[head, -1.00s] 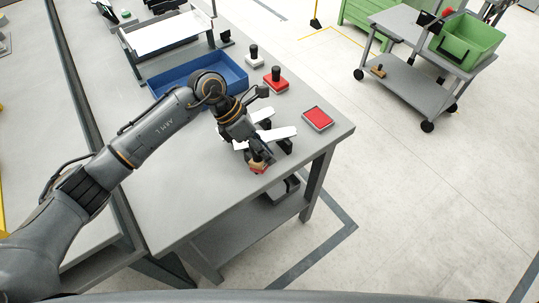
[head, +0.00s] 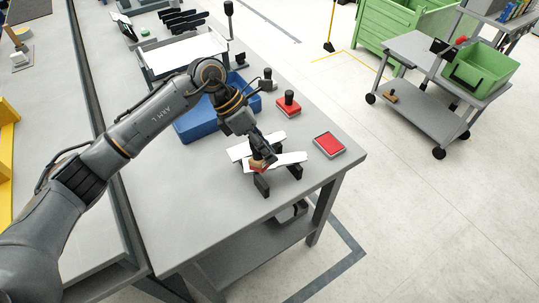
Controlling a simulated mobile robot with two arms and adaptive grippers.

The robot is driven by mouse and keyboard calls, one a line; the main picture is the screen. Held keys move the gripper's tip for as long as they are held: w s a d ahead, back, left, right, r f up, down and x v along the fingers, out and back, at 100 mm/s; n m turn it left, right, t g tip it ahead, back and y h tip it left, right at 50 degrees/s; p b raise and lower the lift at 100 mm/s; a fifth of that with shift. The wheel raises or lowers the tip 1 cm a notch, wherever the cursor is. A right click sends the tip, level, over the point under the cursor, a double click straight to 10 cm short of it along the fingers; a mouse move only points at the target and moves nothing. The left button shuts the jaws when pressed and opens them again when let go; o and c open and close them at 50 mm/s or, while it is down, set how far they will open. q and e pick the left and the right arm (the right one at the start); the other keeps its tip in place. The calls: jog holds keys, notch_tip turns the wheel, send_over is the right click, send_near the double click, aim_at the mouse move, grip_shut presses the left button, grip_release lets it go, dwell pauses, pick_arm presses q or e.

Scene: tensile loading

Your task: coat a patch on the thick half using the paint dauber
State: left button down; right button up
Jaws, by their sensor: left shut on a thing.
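My left gripper (head: 261,156) is shut on a small paint dauber (head: 258,168) with a reddish-tan block at its lower end. It points down over two white flat pieces (head: 291,158) resting on black supports (head: 262,187) near the table's front edge. The dauber is at the near piece; I cannot tell if it touches. The gripper hides part of the white pieces, and which half is thick is not clear. A red paint pad (head: 329,145) lies to the right. My right gripper is not in view.
A black-handled block with a red base (head: 288,106) and a similar one with a pale base (head: 267,85) stand behind. A blue tray (head: 196,126) is behind my arm. The grey table (head: 205,205) is clear at front left. A cart with a green bin (head: 484,66) stands far right.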

pick_arm(q)
jog(key=shift+a+r+p, duration=0.1)
jog(key=shift+r+p, duration=0.2)
jog(key=shift+r, duration=1)
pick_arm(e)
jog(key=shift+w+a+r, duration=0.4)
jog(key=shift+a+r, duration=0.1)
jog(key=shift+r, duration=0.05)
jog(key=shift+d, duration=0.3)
